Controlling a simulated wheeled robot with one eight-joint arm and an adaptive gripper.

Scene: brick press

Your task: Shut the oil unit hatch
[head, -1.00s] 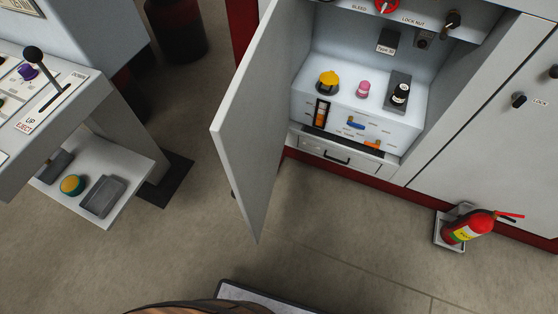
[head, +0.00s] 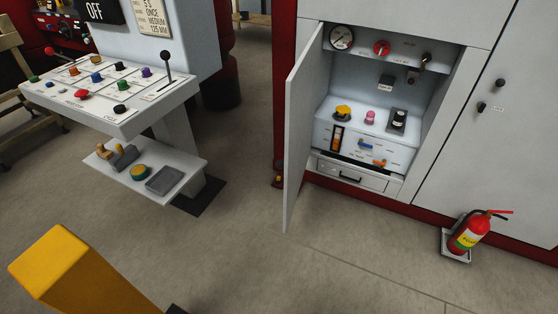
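The oil unit hatch (head: 304,125) is a tall light-grey door, standing wide open on the left side of the cabinet opening. Its free edge points toward me, above the floor. Inside the open compartment is the oil unit (head: 366,135), a pale box with a yellow cap, a pink knob, a black-topped part, a sight glass and blue and orange levers. A gauge and a red knob sit on the panel above it. A drawer with a dark handle is below. My gripper is not in view, and nothing visible touches the hatch.
A control desk (head: 110,122) with buttons and a lever stands at left, with a shelf (head: 192,178) below it. A fire extinguisher (head: 468,236) stands on the floor at right. A yellow post-like object (head: 62,262) is at lower left. The floor before the hatch is clear.

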